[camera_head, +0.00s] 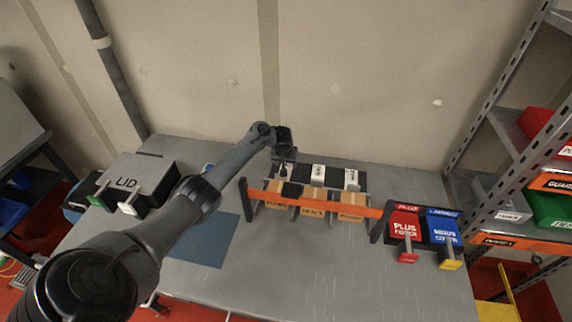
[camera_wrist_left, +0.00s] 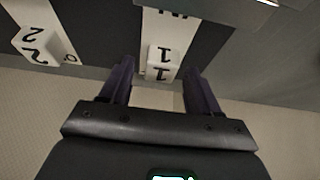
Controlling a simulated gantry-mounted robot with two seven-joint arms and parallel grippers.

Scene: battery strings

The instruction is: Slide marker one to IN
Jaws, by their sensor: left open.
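Marker one (camera_wrist_left: 160,62) is a small white block with a black 1, on a white strip of the dark marker board in the left wrist view. Black lettering, cut off by the top edge, shows on the strip beyond it (camera_wrist_left: 172,13). My left gripper (camera_wrist_left: 158,74) is open, its two dark fingers on either side of marker one with gaps showing. In the head view my left gripper (camera_head: 286,160) is over the left part of the dark board (camera_head: 335,179), hiding marker one there. Marker two (camera_wrist_left: 38,45) is a white block to the left. My right gripper is not in view.
An orange rail (camera_head: 310,199) with cardboard-coloured boxes stands in front of the board. Red (camera_head: 404,224) and blue (camera_head: 442,230) cover blocks are at right. A grey LID box (camera_head: 135,180) is at left. The front of the table is clear.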

